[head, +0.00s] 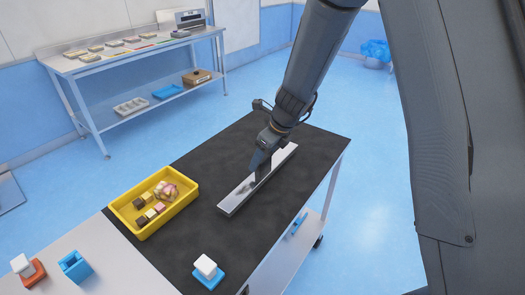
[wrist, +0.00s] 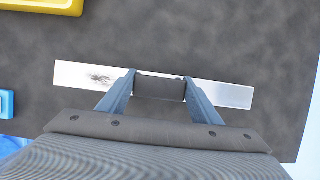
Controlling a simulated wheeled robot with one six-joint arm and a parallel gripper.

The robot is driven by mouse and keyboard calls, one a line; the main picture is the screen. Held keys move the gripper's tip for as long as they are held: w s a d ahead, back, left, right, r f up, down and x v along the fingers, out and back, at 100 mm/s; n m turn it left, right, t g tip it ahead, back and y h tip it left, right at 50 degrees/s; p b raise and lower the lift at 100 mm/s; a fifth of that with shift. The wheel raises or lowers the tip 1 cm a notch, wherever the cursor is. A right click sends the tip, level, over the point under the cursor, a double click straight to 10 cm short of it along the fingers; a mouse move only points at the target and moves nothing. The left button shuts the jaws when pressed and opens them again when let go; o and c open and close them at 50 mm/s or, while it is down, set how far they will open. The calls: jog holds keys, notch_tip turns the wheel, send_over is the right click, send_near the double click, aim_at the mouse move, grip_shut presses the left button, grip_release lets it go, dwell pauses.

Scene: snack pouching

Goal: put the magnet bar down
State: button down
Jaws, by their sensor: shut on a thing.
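The magnet bar (head: 235,197) is a long, flat silver bar at the middle of the dark table mat. It also shows in the wrist view (wrist: 225,95), with a dark speckled patch on its left part. My gripper (head: 260,172) is shut on a dark grip at the bar's middle; its two blue-grey fingers (wrist: 160,88) stand at either end of that grip. The bar lies level, on or very close to the mat; I cannot tell whether it touches.
A yellow tray (head: 121,217) with several small pieces stands left of the bar. A blue holder with a white block (head: 205,266) is at the front, and a blue box (head: 75,267) and an orange holder (head: 33,275) are at front left. The mat (head: 200,160) is clear behind the bar.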

jog(key=shift+f, duration=0.8)
jog(key=c, duration=0.6)
grip_release()
jog(key=shift+f, duration=0.1)
jog(key=v, duration=1.2)
jog(key=s+d+n+h, duration=0.1)
jog(key=s+d+n, duration=0.3)
jog(key=s+n, duration=0.2)
jog(key=s+d+f+n+h, duration=0.1)
jog(key=s+d+n, duration=0.3)
jog(key=s+n, duration=0.3)
jog(key=s+d+n+g+h, duration=0.1)
jog(key=s+d+n, duration=0.4)
jog(key=n, duration=0.7)
jog(key=shift+s+d+f+n+h+b, duration=0.1)
jog(key=shift+s+f+n+h+b, duration=0.1)
jog(key=shift+s, duration=0.25)
jog(key=shift+s+f+n+h+b, duration=0.1)
jog(key=shift+s+b, duration=0.1)
jog(key=shift+s, duration=0.2)
